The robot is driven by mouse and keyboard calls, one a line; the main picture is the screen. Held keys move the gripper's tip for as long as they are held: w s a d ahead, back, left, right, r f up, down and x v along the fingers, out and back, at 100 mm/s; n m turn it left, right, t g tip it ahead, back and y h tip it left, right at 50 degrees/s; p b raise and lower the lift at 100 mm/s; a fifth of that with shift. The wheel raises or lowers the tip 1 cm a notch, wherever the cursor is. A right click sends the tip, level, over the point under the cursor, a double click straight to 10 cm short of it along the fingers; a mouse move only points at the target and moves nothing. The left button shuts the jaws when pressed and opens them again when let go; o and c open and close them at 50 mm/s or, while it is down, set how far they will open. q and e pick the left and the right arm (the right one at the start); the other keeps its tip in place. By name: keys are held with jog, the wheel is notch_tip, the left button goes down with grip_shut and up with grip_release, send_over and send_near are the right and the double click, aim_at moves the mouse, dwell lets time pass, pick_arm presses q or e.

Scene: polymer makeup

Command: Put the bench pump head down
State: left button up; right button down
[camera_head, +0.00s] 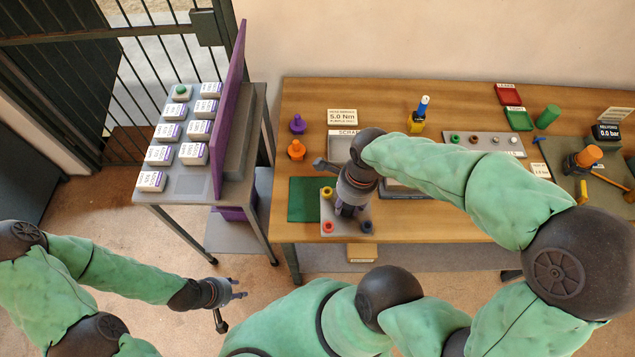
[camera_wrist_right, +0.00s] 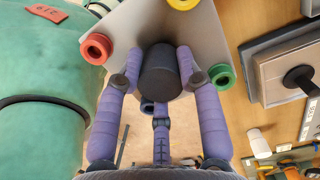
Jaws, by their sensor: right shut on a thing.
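The bench pump head appears to be the pale grey plate (camera_head: 345,231) with coloured ports, under my right gripper at the bench's front edge. In the right wrist view the plate (camera_wrist_right: 135,35) has red, yellow and green ports and a dark central knob. My right gripper (camera_head: 350,208) is shut around this knob; its purple fingers (camera_wrist_right: 162,80) also show in the wrist view. The plate overlaps the right part of a green mat (camera_head: 302,200) in the picture; I cannot tell whether it touches the bench. My left gripper (camera_head: 232,291) is empty, fingers spread, over the floor.
The wooden bench (camera_head: 400,120) holds purple (camera_head: 298,124) and orange (camera_head: 296,150) knobs behind the mat, and a grey strip (camera_head: 483,141) with coloured parts further right. A side table (camera_head: 190,185) with several white boxes and a purple panel (camera_head: 230,105) stands to the left.

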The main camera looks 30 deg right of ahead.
jog(key=shift+w+f, duration=0.1)
jog(key=shift+w, duration=0.2)
jog(key=w+f, duration=0.3)
jog(key=w, duration=0.1)
jog(key=w+a+f+b, duration=0.1)
jog(key=w+f, duration=0.2)
jog(key=w, duration=0.1)
jog(key=w+f+b, duration=0.1)
jog(key=w+f, duration=0.2)
jog(key=w, duration=0.1)
jog(key=shift+w+a, duration=0.2)
jog(key=shift+w, duration=0.1)
jog(key=shift+w+f+b, duration=0.2)
jog(key=shift+f+b, duration=0.1)
jog(key=shift+w+f+b, duration=0.1)
jog(key=shift+f+b, duration=0.2)
jog(key=shift+f, duration=1.2)
jog(key=shift+f, duration=0.1)
jog(key=c, duration=0.8)
grip_release()
jog(key=shift+a, duration=0.1)
